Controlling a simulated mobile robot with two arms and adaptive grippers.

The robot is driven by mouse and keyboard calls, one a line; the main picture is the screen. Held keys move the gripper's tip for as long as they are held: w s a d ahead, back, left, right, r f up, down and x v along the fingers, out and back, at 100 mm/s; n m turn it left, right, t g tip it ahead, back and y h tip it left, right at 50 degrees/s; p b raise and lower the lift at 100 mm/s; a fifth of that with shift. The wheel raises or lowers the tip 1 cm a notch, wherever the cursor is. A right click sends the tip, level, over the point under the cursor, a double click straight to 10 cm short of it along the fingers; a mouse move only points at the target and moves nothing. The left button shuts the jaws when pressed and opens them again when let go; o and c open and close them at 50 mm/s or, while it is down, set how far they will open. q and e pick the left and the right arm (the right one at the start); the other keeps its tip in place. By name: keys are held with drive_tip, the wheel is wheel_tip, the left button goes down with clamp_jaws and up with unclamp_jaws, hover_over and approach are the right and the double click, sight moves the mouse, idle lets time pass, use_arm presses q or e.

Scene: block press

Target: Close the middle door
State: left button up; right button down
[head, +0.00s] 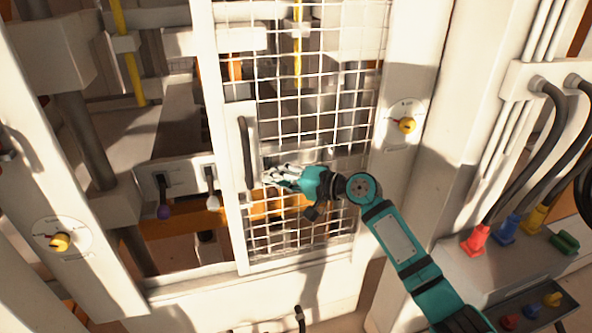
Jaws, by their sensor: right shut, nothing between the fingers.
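The middle door (275,100) is a white-framed wire mesh panel with a dark vertical handle (246,153) on its left edge. It covers the right part of the opening, and the left part of the opening stands uncovered. My right gripper (268,177) is shut and empty, just right of the handle's lower end, in front of the mesh. I cannot tell whether it touches the handle or the mesh. My left gripper is not in view.
A lever with a purple knob (163,212) and one with a white knob (212,203) sit left of the door. Yellow rotary knobs are on the left post (60,242) and right post (407,125). Red (474,240), blue and yellow plugs with dark hoses stand at right.

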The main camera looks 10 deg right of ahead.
drive_tip(key=shift+s+a+f, duration=0.15)
drive_tip(key=shift+a+f, duration=0.05)
drive_tip(key=shift+a, duration=0.7)
drive_tip(key=shift+a+p, duration=0.1)
drive_tip(key=shift+p, duration=0.2)
